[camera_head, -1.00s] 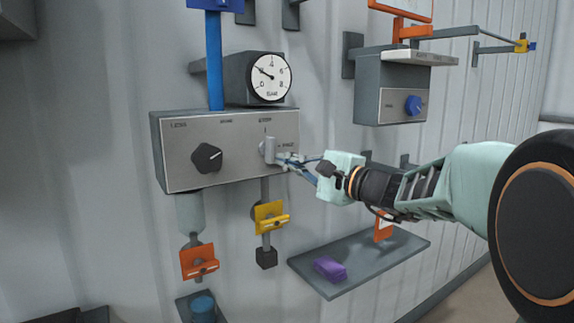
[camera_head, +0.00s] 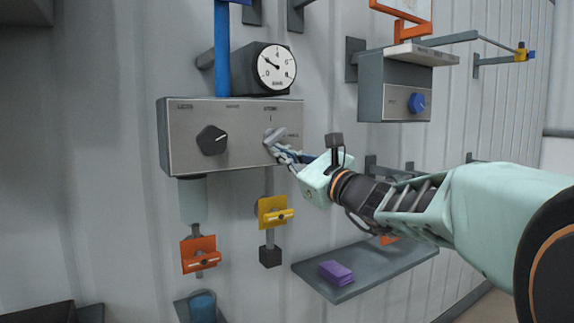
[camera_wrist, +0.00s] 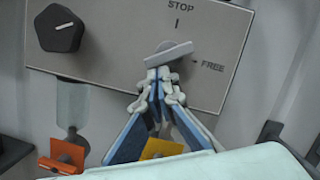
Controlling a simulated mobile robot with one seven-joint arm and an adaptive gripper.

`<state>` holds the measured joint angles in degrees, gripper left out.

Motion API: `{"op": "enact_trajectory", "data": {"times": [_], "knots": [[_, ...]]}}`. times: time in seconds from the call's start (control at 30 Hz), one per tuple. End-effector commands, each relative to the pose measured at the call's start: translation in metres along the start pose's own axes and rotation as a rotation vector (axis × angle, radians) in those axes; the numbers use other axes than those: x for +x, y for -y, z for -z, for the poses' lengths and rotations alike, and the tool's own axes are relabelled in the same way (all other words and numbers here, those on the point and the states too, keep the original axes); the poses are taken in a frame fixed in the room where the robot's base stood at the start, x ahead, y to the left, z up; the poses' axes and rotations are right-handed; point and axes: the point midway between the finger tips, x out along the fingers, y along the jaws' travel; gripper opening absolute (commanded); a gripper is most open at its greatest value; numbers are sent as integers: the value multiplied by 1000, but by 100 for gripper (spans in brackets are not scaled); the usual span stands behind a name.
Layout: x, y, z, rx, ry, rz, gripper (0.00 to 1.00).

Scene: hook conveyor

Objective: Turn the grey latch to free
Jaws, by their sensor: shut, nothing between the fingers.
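The grey latch (camera_head: 275,135) is on the right of the metal panel (camera_head: 235,155); it also shows in the wrist view (camera_wrist: 168,54). Its bar lies slanted, its right end higher, between the STOP mark above and the FREE mark (camera_wrist: 212,67) at right. It is closer to level than upright, but not quite in line with the FREE mark. My gripper (camera_head: 272,147) is shut and empty, its fingertips (camera_wrist: 160,74) just below the latch bar. I cannot tell whether they touch it.
A black knob (camera_head: 212,140) is on the panel's left. A dial gauge (camera_head: 276,67) sits above. Below hang a yellow tag (camera_head: 272,210) and an orange tag (camera_head: 199,254). A shelf (camera_head: 385,270) with a purple block (camera_head: 336,272) juts out at lower right.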

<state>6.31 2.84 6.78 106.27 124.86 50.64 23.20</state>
Motion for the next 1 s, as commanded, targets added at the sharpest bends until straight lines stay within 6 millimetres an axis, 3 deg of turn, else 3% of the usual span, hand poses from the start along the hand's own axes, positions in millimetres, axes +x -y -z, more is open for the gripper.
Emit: {"op": "enact_trajectory", "data": {"times": [0.3,1.0], "knots": [[1,-9,-4,269,2,67,0],[3,-12,-12,265,-1,67,0]]}}
